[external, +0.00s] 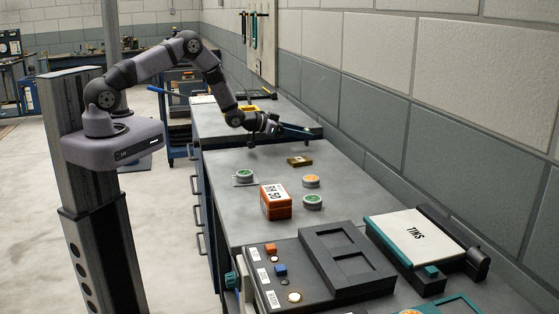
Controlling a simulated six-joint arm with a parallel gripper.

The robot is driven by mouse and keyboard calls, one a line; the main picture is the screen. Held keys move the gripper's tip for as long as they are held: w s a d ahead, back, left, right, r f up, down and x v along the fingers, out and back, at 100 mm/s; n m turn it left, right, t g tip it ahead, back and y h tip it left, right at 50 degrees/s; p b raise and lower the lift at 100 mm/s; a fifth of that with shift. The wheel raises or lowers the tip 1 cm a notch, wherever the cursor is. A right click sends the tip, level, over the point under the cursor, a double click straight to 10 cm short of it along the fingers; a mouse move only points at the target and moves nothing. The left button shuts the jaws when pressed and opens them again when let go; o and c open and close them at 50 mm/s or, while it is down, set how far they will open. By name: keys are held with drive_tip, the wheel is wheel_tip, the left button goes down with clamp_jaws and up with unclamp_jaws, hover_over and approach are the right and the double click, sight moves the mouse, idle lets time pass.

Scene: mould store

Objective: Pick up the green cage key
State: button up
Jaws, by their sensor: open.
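No shape that I can clearly tell is a green cage key shows in the external view. A similar piece with an orange top (311,181) sits just behind the latter. My gripper (258,138) is open, above the far part of the bench and beyond these pieces. Its fingers are small and dark here, and nothing can be seen held in them.
An orange box (276,207) with a white label stands mid-bench. A small brown block (299,161) lies behind. The wall (420,130) bounds the right.

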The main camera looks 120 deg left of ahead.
drive_tip(key=shift+x, duration=1.2)
drive_tip(key=c, duration=1.1)
drive_tip(key=shift+c, duration=0.2)
drive_tip(key=shift+r, duration=0.15)
